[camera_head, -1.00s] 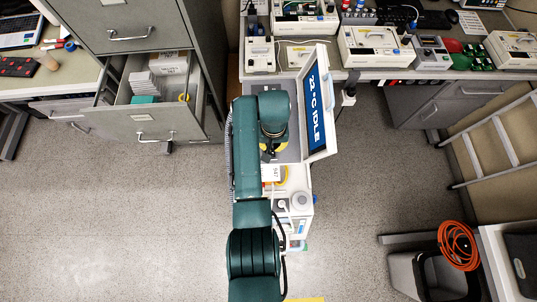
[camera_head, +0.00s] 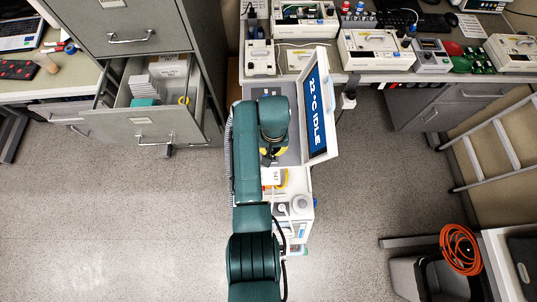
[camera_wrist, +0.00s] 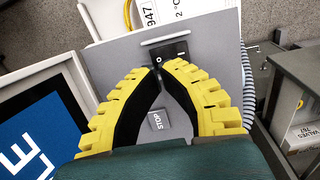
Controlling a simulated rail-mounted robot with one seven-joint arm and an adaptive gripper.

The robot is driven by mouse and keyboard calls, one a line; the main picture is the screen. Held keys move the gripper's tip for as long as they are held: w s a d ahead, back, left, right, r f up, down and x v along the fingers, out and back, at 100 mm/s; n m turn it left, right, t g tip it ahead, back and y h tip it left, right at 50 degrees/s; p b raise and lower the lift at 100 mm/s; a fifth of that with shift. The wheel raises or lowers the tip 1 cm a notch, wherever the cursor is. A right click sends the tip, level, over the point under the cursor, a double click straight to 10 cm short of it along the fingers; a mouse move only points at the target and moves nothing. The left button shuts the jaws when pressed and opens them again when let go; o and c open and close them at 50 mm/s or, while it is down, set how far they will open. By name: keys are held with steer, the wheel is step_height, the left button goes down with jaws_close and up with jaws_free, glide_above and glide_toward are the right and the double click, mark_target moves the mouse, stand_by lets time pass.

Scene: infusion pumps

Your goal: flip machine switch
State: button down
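The machine has a grey panel with a black rocker switch (camera_wrist: 173,53), marked O and I, in the wrist view. A grey STOP button (camera_wrist: 157,121) shows between my fingers. My gripper (camera_wrist: 158,70) has yellow and black fingers whose tips come together at the lower edge of the switch, by the O end. I cannot tell whether the tips touch the switch. In the head view the machine's tilted screen (camera_head: 318,108) reads 22°C IDLE. My arm hides the switch and most of the gripper there.
A white cart-like unit with a round knob (camera_head: 299,202) stands below the machine. An open cabinet drawer (camera_head: 150,110) is at left. A bench (camera_head: 385,75) with several instruments runs along the back. A ladder (camera_head: 505,145) and an orange cable coil (camera_head: 459,248) are at right.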

mark_target(273, 156)
steer(key=shift+f+b, duration=1.2)
steer(key=shift+f, duration=0.6)
stand_by(1.1)
step_height(273, 156, up, 7)
steer(key=p, duration=0.7)
steer(key=shift+r, duration=0.1)
stand_by(0.4)
